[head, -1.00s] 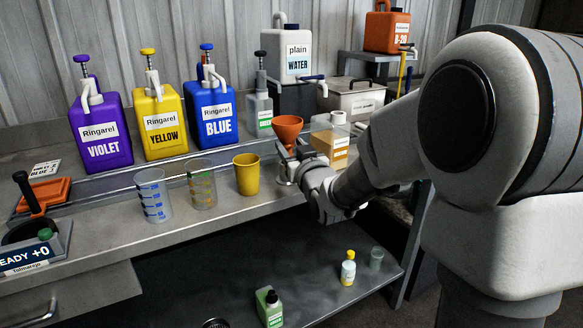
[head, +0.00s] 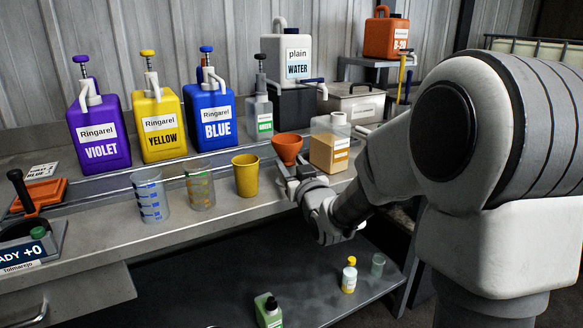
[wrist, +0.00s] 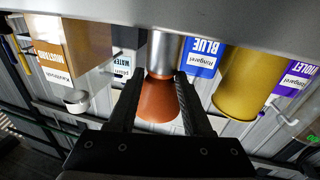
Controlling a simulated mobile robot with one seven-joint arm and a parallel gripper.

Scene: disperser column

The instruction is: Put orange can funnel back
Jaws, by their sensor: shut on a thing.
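The orange funnel (head: 287,148) is upright at the bench's front edge, wide mouth up. In the upside-down wrist view, the funnel (wrist: 158,102) lies between the two fingers of my gripper (wrist: 157,80). Its narrow end meets a shiny metal cylinder (wrist: 166,50), which runs to the bench. I cannot tell whether the funnel is fully seated in it. In the head view my gripper (head: 288,174) is just below the funnel's bowl, shut on it, and partly hides the cylinder.
A yellow cup (head: 246,175) stands close left of the funnel, with two clear measuring cups (head: 151,195) further left. A clear jug of amber liquid (head: 328,148) stands close right. The blue canister (head: 210,116) and other canisters stand behind. A lower shelf (head: 210,290) holds small bottles.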

